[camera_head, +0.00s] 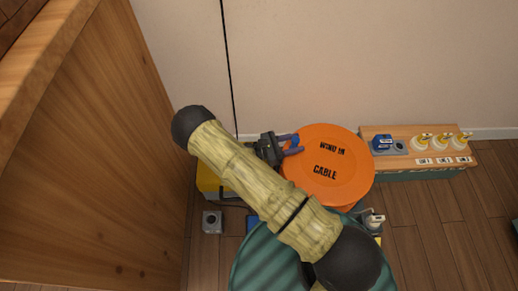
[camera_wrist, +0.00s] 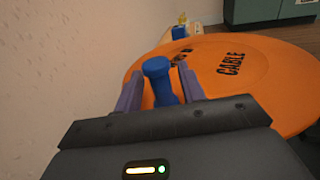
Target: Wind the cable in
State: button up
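The orange reel disc (camera_head: 328,188), marked "WIND IN CABLE", lies face up near the wall, and it fills the right side of the wrist view (camera_wrist: 275,85). A blue knob (camera_head: 295,140) is at its left edge. My gripper (camera_head: 291,145) is at this knob. In the wrist view the blue knob (camera_wrist: 158,72) stands between the two purple fingers of my gripper (camera_wrist: 160,78). I cannot tell whether both fingers press on it. A thin black cable (camera_head: 228,60) runs down the wall. My arm hides its lower end and the area left of the disc.
A wooden-topped box (camera_head: 440,150) with a blue part and several yellow-and-white pieces stands right of the disc. A yellow box (camera_head: 208,182) and a small grey block (camera_head: 212,222) are at left. A tall wooden panel (camera_head: 90,150) bounds the left side.

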jog(key=p+v, duration=0.5)
jog(key=v, duration=1.1)
jog(key=shift+s+a, duration=0.2)
jog(key=shift+a, duration=0.15)
jog(key=shift+o, duration=0.2)
jog(key=shift+d+r, duration=0.1)
jog(key=shift+w+d+r+g+p, duration=0.1)
jog(key=shift+d+r+g+p, duration=0.05)
jog(key=shift+d+g+p, duration=0.2)
jog(key=d+m+g+y+p, duration=0.1)
jog(key=d+r+m+g+y+p, duration=0.1)
jog(key=d+g, duration=0.1)
jog(key=d+m+g+y, duration=0.1)
jog(key=d, duration=0.1)
jog(key=shift+d+r+g+y+p, duration=0.1)
jog(key=shift+r+g+y+p, duration=0.2)
jog(key=shift+r+p, duration=0.1)
jog(key=w+d+r+m+t+y+p, duration=0.1)
jog(key=w+d+r+m+y+p, duration=0.3)
jog(key=d+r+m+y+p, duration=0.4)
notch_tip(320, 180, up, 7)
jog(key=d+m+y, duration=0.2)
jog(key=m+y, duration=0.3)
jog(key=y, duration=0.1)
jog(key=shift+d+p, duration=0.35)
jog(key=shift+d, duration=0.05)
